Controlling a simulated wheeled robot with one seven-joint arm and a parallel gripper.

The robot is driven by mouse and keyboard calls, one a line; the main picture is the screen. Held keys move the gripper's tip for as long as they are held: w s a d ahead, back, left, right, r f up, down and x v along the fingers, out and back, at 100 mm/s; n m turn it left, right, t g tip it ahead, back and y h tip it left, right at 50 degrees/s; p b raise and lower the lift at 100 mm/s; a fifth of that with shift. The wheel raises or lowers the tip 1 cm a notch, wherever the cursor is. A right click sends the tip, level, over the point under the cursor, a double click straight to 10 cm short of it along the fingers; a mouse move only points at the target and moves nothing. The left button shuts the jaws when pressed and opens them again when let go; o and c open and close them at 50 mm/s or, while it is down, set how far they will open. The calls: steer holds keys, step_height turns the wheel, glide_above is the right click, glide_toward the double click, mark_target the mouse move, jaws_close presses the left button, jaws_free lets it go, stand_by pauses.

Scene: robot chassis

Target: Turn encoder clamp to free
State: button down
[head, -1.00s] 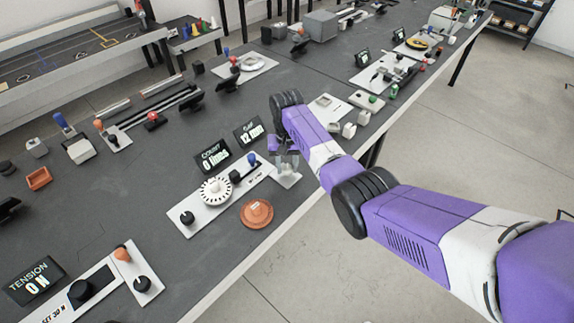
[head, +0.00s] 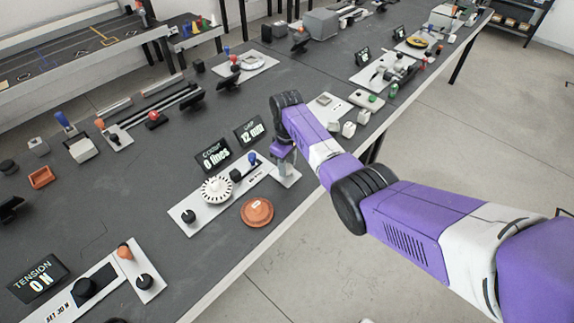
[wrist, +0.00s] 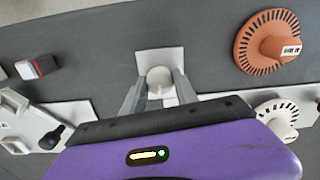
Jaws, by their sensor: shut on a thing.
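A pale round knob (wrist: 159,76) stands on a small light square plate (wrist: 150,60) in the wrist view; it looks like the encoder clamp, but no label on it is readable. My gripper (wrist: 160,92) has its two grey fingers on either side of this knob, closed on it. In the head view my gripper (head: 284,164) points down over the same plate (head: 287,178), at the right end of the encoder station, and hides the knob. The white slotted encoder disc (head: 216,190) sits on the station's light base. It also shows in the wrist view (wrist: 274,114).
A blue-topped lever (head: 252,157) and a black knob (head: 236,175) stand close to my gripper. An orange slotted disc (head: 257,212) lies near the table's front edge. Two displays stand behind, one reading COUNT 0 lines (head: 213,155), the other (head: 249,131) apparently 12 mm.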

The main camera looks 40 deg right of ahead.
steer(key=shift+w+r+n, duration=0.1)
steer(key=shift+n, duration=0.6)
steer(key=c, duration=0.9)
jaws_free()
steer(key=shift+c, duration=0.2)
step_height(320, 180, up, 8)
steer(key=shift+f, duration=0.1)
